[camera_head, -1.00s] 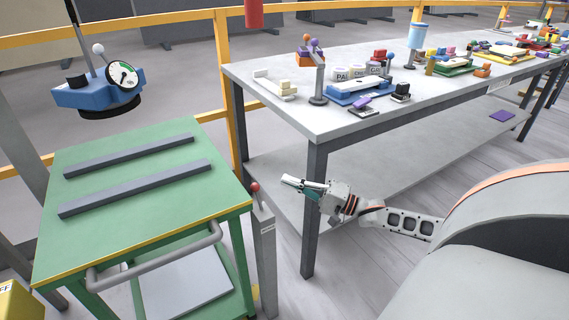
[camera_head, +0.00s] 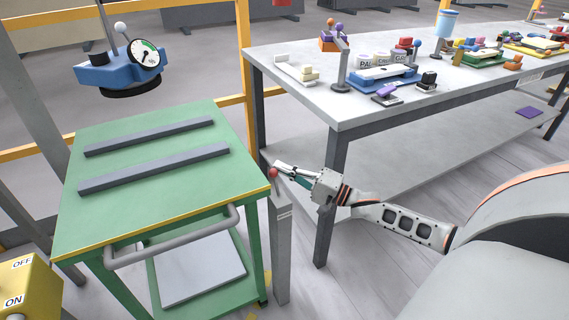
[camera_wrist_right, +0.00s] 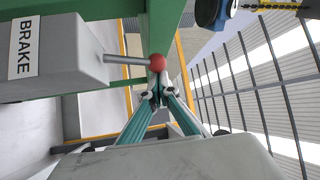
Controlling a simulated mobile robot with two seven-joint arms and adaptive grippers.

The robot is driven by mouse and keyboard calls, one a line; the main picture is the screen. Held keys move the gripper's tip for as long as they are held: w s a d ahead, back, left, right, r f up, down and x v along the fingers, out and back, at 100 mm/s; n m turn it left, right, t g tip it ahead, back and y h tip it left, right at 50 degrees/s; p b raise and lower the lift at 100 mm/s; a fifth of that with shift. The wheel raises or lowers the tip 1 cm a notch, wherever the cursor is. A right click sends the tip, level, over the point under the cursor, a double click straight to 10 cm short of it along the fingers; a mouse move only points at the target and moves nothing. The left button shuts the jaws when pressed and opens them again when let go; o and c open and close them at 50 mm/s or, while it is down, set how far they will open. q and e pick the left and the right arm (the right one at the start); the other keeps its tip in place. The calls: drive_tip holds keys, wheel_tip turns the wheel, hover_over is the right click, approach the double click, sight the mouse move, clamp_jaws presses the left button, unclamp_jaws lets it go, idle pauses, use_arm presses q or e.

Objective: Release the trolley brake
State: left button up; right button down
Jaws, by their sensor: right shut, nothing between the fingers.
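The green trolley (camera_head: 150,225) stands at the left, with two dark rails on its top. Beside its right edge stands a grey post (camera_head: 282,250). In the right wrist view the post's head bears the label BRAKE (camera_wrist_right: 24,48). A thin grey lever with a red ball knob (camera_head: 273,172) sticks out of it; the knob also shows in the right wrist view (camera_wrist_right: 157,62). My right gripper (camera_head: 280,168) is shut and empty, its fingertips right at the knob. In the right wrist view the tips (camera_wrist_right: 157,85) look very close to the knob; I cannot tell whether they touch. My left gripper is not in view.
A long grey workbench (camera_head: 300,75) with several small objects stands right of the trolley, its near leg (camera_head: 328,200) close to my right arm. A blue gauge device (camera_head: 118,68) hangs above the trolley. A yellow ON/OFF box (camera_head: 25,285) is at lower left.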

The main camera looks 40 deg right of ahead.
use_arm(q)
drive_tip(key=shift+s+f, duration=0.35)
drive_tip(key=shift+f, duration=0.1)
use_arm(e)
drive_tip(key=shift+s, duration=0.2)
